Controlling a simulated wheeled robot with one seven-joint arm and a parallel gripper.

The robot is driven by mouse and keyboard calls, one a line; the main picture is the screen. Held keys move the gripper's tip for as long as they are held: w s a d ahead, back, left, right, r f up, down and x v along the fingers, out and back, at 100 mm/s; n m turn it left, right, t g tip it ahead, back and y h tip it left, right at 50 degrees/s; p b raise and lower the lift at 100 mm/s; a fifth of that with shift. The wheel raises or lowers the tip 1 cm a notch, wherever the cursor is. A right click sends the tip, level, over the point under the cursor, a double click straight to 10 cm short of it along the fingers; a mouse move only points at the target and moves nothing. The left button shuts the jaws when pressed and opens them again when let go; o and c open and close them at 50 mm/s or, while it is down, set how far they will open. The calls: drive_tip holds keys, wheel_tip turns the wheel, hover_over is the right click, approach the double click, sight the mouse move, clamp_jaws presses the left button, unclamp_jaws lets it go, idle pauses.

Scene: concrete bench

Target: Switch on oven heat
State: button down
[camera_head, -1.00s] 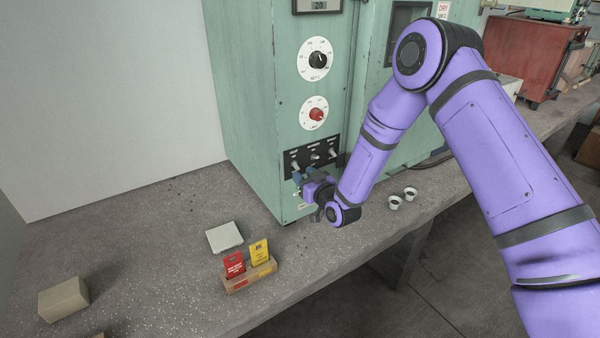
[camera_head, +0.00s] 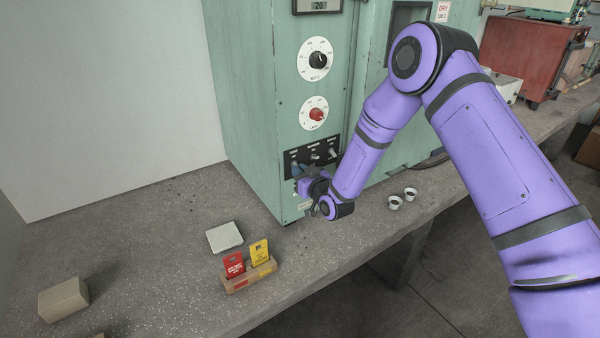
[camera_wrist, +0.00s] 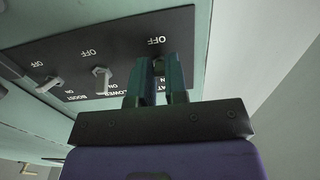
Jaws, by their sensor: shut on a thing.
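The green oven (camera_head: 262,110) stands on the bench, with a black switch panel (camera_head: 287,158) low on its front. In the wrist view the panel (camera_wrist: 120,48) holds toggle switches marked BOOST, BLOWER and a partly covered label ending in "AT". My gripper (camera_head: 300,170) is at the panel's left end in the head view. In the wrist view my gripper (camera_wrist: 158,72) is shut on this heat switch, below its OFF mark. The fingers hide most of the lever and its ON mark, so I cannot tell its position.
The blower switch (camera_wrist: 103,78) and boost switch (camera_wrist: 50,84) are beside my fingers. Dials sit above the panel, one with a red knob (camera_head: 317,115). A card holder (camera_head: 250,276), a pale slab (camera_head: 224,237), a box (camera_head: 63,300) and two small cups (camera_head: 394,202) are on the bench.

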drive_tip(key=shift+r, duration=0.1)
drive_tip(key=shift+w+r+g+h, duration=0.1)
drive_tip(key=shift+r+g+h, duration=0.3)
drive_tip(key=shift+g+h, duration=0.5)
drive_tip(key=shift+s+r+g+h, duration=0.1)
drive_tip(key=shift+r+g+h, duration=0.4)
drive_tip(key=shift+g, duration=0.8)
drive_tip(key=shift+w+r+g+h, duration=0.1)
drive_tip(key=shift+r+g+h, duration=0.25)
drive_tip(key=shift+g+h, duration=0.55)
drive_tip(key=shift+g, duration=0.3)
drive_tip(key=c, duration=1.1)
unclamp_jaws()
drive_tip(key=shift+c, duration=0.2)
drive_tip(key=shift+r, duration=0.1)
drive_tip(key=v, duration=1)
drive_tip(key=shift+s+d+r, duration=0.15)
drive_tip(key=shift+s+r, duration=0.05)
drive_tip(key=shift+s, duration=0.05)
